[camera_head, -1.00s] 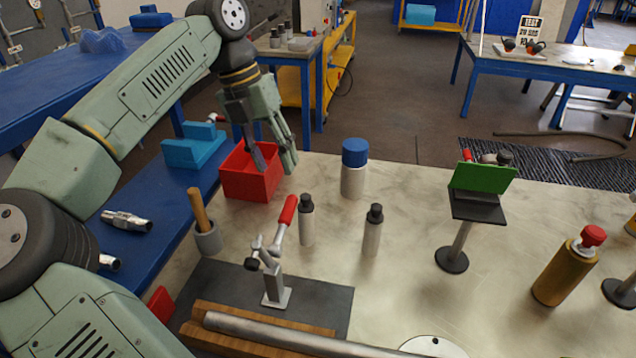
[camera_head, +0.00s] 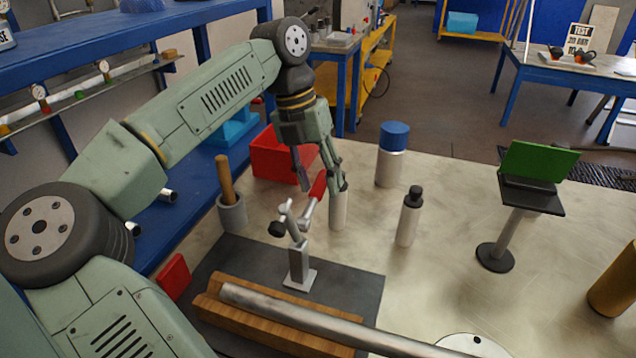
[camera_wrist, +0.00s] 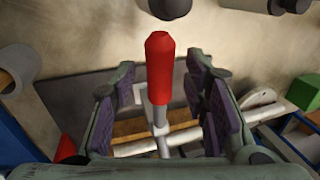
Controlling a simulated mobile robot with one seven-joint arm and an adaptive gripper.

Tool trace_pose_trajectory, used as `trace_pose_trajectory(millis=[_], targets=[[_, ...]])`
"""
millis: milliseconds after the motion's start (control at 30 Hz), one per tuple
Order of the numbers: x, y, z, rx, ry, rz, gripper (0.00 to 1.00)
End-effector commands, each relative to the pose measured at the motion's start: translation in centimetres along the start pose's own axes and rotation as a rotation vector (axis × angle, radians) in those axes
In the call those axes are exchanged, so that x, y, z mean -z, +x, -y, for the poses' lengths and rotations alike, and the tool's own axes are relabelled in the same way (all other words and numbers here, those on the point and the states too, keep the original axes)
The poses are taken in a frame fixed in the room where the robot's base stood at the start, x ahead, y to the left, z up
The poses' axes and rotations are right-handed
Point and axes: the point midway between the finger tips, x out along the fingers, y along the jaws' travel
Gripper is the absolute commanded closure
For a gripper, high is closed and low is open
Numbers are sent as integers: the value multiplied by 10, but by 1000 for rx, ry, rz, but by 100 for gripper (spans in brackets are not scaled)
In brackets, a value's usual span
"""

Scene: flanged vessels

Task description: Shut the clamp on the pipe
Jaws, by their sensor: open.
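The toggle clamp (camera_head: 299,262) stands on the dark mat behind the pipe, with its red handle (camera_head: 318,186) tilted up and to the right. The metal pipe (camera_head: 330,322) lies on a wooden cradle (camera_head: 262,314). My gripper (camera_head: 318,182) is at the red handle, pointing down, with its fingers apart. In the wrist view the red handle (camera_wrist: 160,68) lies between the two open padded fingers, with gaps on both sides. The clamp's lower part is partly hidden behind the handle in the wrist view.
A blue-capped bottle (camera_head: 391,160), a red bin (camera_head: 272,158) and a mortar with pestle (camera_head: 232,208) are near. A green plate on a stand (camera_head: 537,163) is at the right.

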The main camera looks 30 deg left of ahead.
Motion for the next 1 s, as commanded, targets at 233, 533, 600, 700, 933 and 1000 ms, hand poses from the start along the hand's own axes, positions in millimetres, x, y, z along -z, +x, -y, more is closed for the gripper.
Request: trace_pose_trajectory(millis=[233, 533, 600, 700, 933, 1000], targets=[[0, 0, 0, 0, 0, 0, 62], [0, 0, 0, 0, 0, 0, 82], [0, 0, 0, 0, 0, 0, 87], [0, 0, 0, 0, 0, 0, 94], [0, 0, 0, 0, 1, 0, 100], [0, 0, 0, 0, 1, 0, 100]])
